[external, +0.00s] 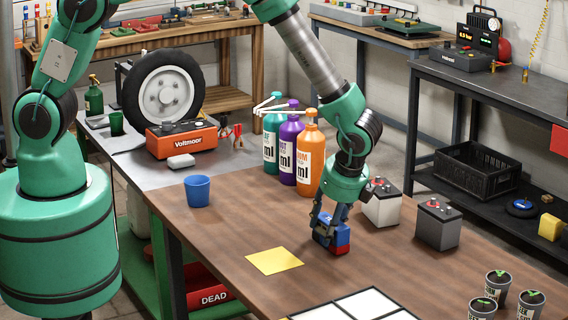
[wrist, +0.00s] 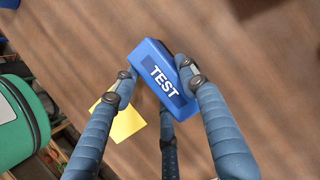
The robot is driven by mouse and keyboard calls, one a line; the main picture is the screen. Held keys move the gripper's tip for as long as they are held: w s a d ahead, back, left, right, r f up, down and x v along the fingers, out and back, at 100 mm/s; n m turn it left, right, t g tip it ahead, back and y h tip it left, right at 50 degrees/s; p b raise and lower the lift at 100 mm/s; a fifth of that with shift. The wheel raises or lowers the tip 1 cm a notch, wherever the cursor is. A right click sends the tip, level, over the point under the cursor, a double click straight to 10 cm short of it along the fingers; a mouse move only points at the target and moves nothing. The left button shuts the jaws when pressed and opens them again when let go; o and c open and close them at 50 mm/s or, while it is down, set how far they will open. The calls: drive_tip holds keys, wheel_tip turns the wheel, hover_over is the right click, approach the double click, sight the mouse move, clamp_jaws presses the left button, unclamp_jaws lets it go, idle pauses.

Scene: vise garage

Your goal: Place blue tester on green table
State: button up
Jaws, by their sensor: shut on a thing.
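The blue tester (external: 331,233) is a small box with a red strip along its lower side in the external view. In the wrist view its blue face (wrist: 160,75) reads "TEST". My gripper (external: 328,222) points down and is shut on the blue tester, with fingers on both sides of it. In the wrist view the fingers (wrist: 158,82) flank the box.
A yellow square (external: 274,261) lies left of the tester. White panels (external: 365,303) and several small pots (external: 497,283) are at the front. Two battery-like boxes (external: 438,223) stand right, several bottles (external: 309,160) behind, and a blue cup (external: 197,191) left. Bare tabletop surrounds the tester's left side.

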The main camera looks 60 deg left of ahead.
drive_tip(key=o, duration=1.3)
drive_tip(key=shift+f, duration=0.1)
drive_tip(key=p+v, duration=0.1)
drive_tip(key=v, duration=1.1)
drive_tip(key=shift+p, duration=0.4)
